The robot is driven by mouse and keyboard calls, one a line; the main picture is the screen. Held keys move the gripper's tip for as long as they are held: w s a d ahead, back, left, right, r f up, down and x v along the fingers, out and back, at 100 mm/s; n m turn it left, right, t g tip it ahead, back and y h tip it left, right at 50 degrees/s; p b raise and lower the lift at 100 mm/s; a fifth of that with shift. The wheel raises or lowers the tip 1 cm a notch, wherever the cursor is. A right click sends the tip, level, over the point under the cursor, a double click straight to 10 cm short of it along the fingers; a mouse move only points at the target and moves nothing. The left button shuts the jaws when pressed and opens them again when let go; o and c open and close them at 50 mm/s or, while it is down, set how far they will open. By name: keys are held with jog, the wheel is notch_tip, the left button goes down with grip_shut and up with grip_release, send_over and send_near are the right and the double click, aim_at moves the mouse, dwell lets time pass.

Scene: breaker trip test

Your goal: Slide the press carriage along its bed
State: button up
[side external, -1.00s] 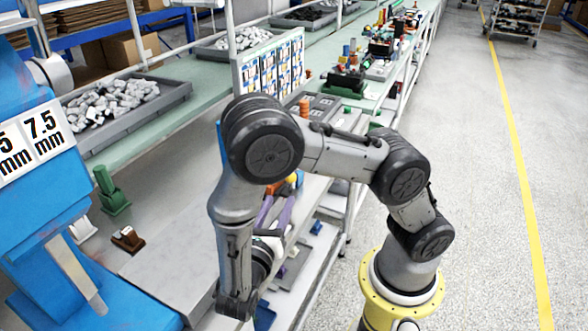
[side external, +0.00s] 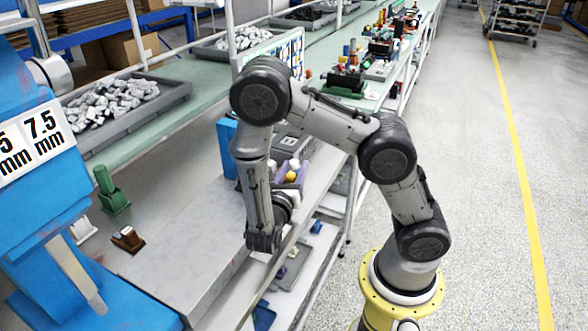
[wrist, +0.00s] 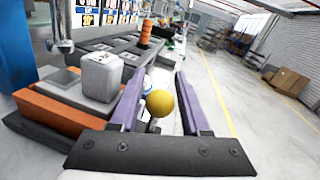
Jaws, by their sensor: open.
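My gripper (wrist: 160,76) shows in the wrist view as two long purple fingers, spread apart. A yellow ball-shaped knob (wrist: 160,103) appears between them, with a white and blue part just behind it; I cannot tell whether either finger touches it. To the left, a pale grey block (wrist: 101,76) sits by an orange bar (wrist: 62,110) on a dark base. I cannot tell which of these parts are the press carriage and its bed. In the side view the yellow knob (side external: 291,177) shows beside the purple fingers, and my arm hides part of the area.
A blue upright block (side external: 227,148) stands left of my wrist. A grey plate (side external: 180,262) lies at the front of the bench, with a small brown block (side external: 128,239) and a green fixture (side external: 111,192) behind it. A striped orange stack (wrist: 145,33) stands farther ahead.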

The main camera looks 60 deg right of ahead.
grip_shut()
dwell(1.4)
